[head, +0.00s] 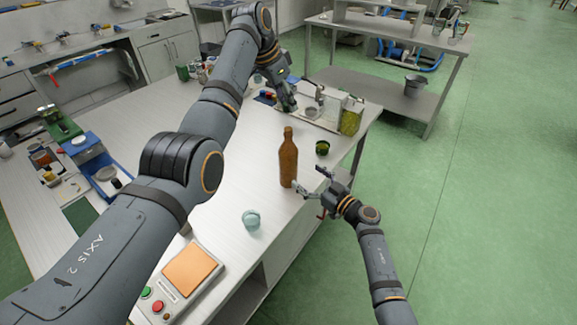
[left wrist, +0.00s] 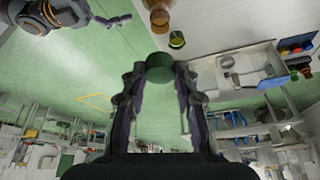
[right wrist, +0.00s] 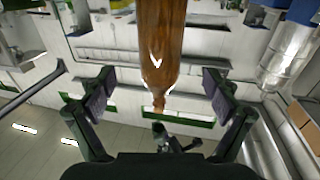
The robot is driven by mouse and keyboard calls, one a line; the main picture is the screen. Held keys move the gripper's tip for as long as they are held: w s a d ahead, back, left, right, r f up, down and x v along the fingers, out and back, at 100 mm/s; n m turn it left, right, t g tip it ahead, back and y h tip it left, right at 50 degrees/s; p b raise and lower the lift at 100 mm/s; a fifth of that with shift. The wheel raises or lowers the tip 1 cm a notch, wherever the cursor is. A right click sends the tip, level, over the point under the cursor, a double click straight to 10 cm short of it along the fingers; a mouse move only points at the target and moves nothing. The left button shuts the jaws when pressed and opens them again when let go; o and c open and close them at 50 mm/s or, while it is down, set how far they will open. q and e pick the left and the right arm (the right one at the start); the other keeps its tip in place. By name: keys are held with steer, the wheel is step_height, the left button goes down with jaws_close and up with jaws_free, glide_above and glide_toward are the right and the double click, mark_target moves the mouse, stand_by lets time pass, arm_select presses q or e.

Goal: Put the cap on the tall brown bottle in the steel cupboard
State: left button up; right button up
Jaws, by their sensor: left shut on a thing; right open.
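The tall brown bottle (head: 288,162) stands upright on the pale worktable, its narrow neck up, with no cap visible on it. My left gripper (head: 289,105) is behind the bottle in the head view, above the table. In the left wrist view it is shut on a dark green cap (left wrist: 160,62); the bottle shows at the top edge (left wrist: 160,14). My right gripper (head: 311,181) is open and empty at the bottle's lower right. In the right wrist view the bottle (right wrist: 160,45) appears inverted, between the spread fingers and beyond them.
A small dark green round container (head: 322,148) stands right of the bottle. A jar of olives (head: 351,119) is at the back right. White cupboard doors (head: 167,52) are far left.

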mark_target(287, 161)
arm_select(q)
steer(key=shift+w, duration=0.1)
arm_select(e)
steer(key=x, duration=1)
steer(key=c, duration=1.8)
arm_select(q)
steer(key=shift+f, duration=2.55)
